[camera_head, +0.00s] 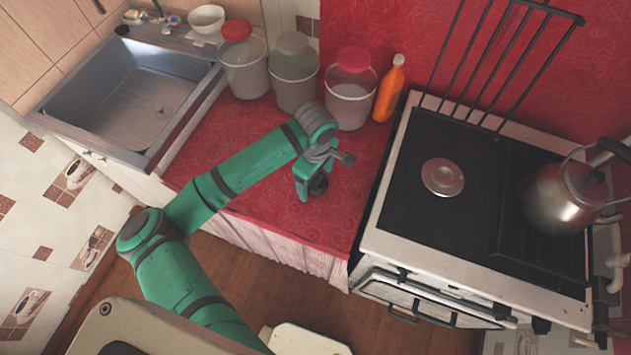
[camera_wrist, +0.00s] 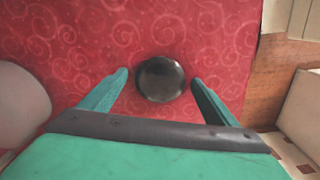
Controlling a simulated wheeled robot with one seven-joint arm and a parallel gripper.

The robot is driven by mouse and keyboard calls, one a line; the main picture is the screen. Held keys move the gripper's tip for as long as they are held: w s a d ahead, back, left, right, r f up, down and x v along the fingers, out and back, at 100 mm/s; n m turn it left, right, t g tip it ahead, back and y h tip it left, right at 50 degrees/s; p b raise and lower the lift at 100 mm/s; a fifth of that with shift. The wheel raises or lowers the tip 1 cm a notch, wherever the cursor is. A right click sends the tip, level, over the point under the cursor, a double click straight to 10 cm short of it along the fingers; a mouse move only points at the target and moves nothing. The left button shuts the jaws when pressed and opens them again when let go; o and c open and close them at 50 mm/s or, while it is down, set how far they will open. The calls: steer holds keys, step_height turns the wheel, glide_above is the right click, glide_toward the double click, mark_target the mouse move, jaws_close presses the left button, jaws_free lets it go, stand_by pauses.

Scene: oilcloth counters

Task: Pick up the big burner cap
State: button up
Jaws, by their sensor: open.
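The big burner cap (camera_wrist: 160,79) is a dark round disc lying on the red patterned oilcloth. In the wrist view it sits between and slightly beyond my open fingertips, with a gap on each side. In the head view the cap (camera_head: 318,185) is a small dark shape at the lower end of my gripper (camera_head: 311,190), partly hidden by it. My gripper (camera_wrist: 160,80) is open and empty, pointing down over the counter. I cannot tell its exact height above the cap.
Several lidded buckets (camera_head: 349,104) and an orange bottle (camera_head: 390,90) stand along the counter's back. The stove (camera_head: 400,220), with a kettle (camera_head: 560,200), is to the right; the sink (camera_head: 130,95) is to the left. Red oilcloth (camera_head: 240,190) around the cap is clear.

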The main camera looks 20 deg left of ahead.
steer(key=c, duration=1.1)
steer(key=shift+c, duration=0.2)
steer(key=shift+r, duration=0.1)
